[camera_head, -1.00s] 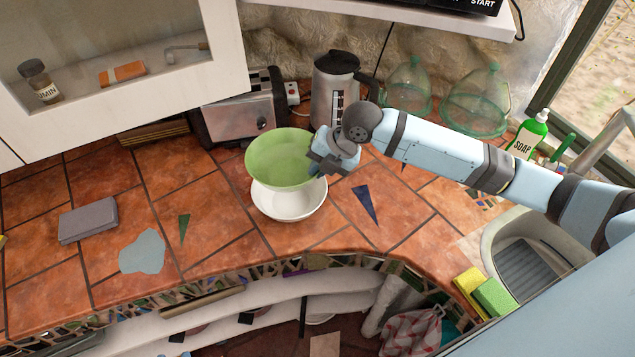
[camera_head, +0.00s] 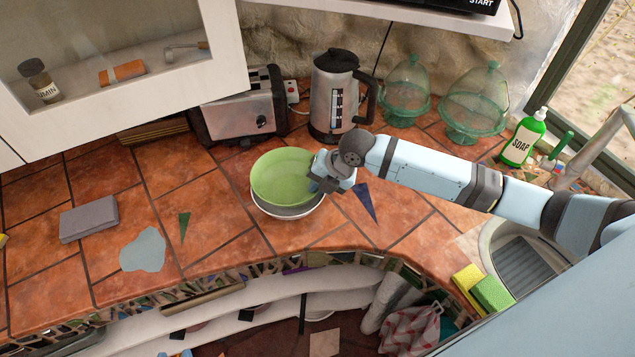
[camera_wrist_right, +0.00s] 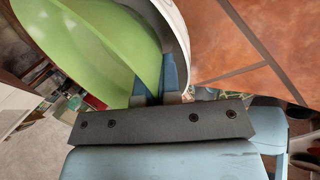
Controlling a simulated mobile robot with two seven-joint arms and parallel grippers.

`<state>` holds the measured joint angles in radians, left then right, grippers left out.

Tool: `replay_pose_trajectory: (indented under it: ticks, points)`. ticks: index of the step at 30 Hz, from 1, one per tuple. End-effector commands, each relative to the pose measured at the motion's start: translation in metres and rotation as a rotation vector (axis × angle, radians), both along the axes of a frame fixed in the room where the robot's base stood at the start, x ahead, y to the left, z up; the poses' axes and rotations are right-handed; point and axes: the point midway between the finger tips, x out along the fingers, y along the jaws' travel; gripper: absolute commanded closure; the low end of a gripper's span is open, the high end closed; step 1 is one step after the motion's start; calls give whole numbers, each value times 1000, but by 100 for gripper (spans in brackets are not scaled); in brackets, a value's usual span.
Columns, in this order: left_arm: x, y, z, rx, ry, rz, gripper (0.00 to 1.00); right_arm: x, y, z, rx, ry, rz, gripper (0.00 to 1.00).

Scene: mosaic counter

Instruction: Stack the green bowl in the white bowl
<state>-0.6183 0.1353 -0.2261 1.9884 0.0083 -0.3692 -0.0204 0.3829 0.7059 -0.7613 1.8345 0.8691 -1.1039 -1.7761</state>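The green bowl (camera_head: 280,177) is at the white bowl (camera_head: 290,215) on the tiled counter, its lower part inside the white rim and the white bowl showing below it. It looks slightly tilted; whether it rests on the white bowl's bottom is hidden. My right gripper (camera_head: 318,181) is at the green bowl's right edge, shut on its rim. In the right wrist view the blue fingers (camera_wrist_right: 158,82) pinch the green wall, with the white bowl's wall (camera_wrist_right: 177,42) close beside them. My left gripper does not show clearly in any view.
A toaster (camera_head: 238,106) and a kettle (camera_head: 335,95) stand behind the bowls. Glass domes (camera_head: 474,105) and a soap bottle (camera_head: 524,140) are at the back right. A grey block (camera_head: 89,219) lies on the left. The counter left of the bowls is mostly clear.

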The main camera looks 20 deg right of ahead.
Motion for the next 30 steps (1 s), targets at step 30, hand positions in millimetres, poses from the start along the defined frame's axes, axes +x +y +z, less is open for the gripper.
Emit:
replay_pose_trajectory:
  ticks: [30]
  points:
    - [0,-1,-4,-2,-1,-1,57,-14,-22,49,-2,-5,1,85]
